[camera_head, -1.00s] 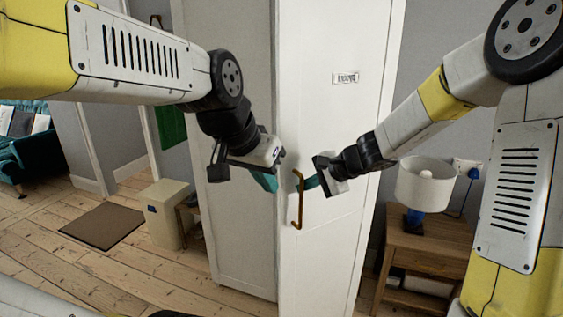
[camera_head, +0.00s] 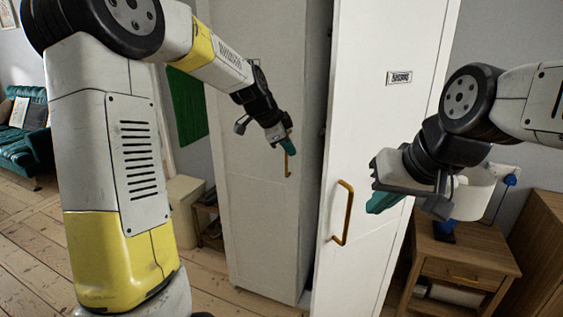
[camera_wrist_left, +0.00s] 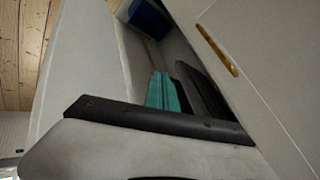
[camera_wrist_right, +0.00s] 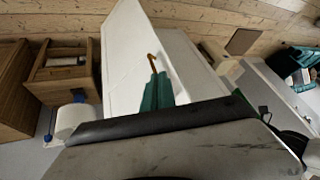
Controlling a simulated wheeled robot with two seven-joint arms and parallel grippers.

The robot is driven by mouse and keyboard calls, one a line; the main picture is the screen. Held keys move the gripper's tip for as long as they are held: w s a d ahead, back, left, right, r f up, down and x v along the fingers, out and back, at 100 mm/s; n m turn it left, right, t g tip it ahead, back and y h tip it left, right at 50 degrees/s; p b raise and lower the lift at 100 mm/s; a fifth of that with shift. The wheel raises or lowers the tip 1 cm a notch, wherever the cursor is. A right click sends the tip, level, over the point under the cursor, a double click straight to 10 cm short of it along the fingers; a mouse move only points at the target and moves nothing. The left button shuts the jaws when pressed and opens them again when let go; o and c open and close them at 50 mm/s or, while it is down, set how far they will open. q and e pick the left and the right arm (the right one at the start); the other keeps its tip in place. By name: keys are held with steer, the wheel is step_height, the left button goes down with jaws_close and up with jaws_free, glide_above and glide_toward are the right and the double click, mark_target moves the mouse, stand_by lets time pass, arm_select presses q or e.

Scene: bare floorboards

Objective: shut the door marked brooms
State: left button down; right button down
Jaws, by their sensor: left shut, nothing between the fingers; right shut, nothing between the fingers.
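A tall white door (camera_head: 375,130) carries a small label plate (camera_head: 399,77) with blurred dark lettering that looks like "brooms". It stands ajar, with a dark gap along its left edge. Its long gold handle (camera_head: 342,212) also shows in the right wrist view (camera_wrist_right: 153,63). My right gripper (camera_head: 382,203) is shut and empty, in front of the door to the right of the handle, apart from it in the head view. My left gripper (camera_head: 287,147) is shut and empty, in front of the neighbouring white panel (camera_head: 255,200), overlapping its gold handle (camera_head: 288,166). Contact there cannot be told.
A wooden nightstand (camera_head: 465,262) with a white lamp (camera_head: 472,195) stands right of the door. A cream bin (camera_head: 183,205) stands left of the cupboard, and a teal sofa (camera_head: 30,135) farther left. Floorboards at the left are clear.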

arm_select(q)
steer(key=w+x, duration=0.1)
steer(key=x, duration=1)
steer(key=shift+a, duration=0.3)
steer(key=shift+r, duration=0.2)
stand_by(0.8)
